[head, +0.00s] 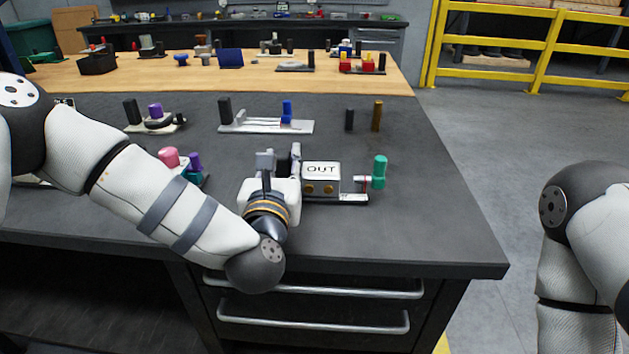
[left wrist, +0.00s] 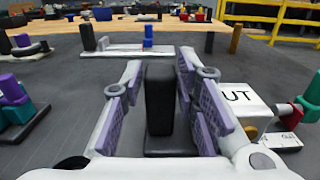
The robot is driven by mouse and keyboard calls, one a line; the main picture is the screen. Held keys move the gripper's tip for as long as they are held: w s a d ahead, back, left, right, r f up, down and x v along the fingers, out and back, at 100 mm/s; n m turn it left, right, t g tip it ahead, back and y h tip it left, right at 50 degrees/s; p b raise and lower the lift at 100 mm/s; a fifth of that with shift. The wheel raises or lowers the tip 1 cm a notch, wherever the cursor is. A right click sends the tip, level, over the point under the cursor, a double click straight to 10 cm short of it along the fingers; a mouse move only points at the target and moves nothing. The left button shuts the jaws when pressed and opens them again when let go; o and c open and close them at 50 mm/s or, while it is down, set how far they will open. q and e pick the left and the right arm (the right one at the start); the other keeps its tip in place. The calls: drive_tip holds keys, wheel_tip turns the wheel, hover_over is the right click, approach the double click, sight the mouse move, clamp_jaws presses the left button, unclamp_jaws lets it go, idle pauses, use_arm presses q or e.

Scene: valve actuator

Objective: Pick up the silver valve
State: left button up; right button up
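A silver-white valve assembly stands near the front of the dark table, with a box marked OUT (head: 321,174), brass-coloured round fittings and a green upright handle (head: 379,172) on its right. The box also shows in the left wrist view (left wrist: 240,103). A black upright block (left wrist: 159,98) stands at the assembly's left. My left gripper (head: 281,160) is open, with one finger on each side of this block. Narrow gaps show between the block and the purple finger pads. I cannot tell whether another part is the silver valve itself. My right gripper is out of view.
Pink and purple pieces (head: 171,158) stand left of the gripper. Behind are a pale plate with a blue piece (head: 287,110) and black and brown posts (head: 376,116). A wooden strip (head: 240,82) holds more parts. The table's front right is clear.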

use_arm(q)
drive_tip(key=shift+w+f, duration=0.1)
drive_tip(key=shift+w, duration=0.55)
drive_tip(key=shift+s, duration=0.1)
clamp_jaws()
wheel_tip(320, 180, up, 9)
drive_tip(key=shift+f, duration=4)
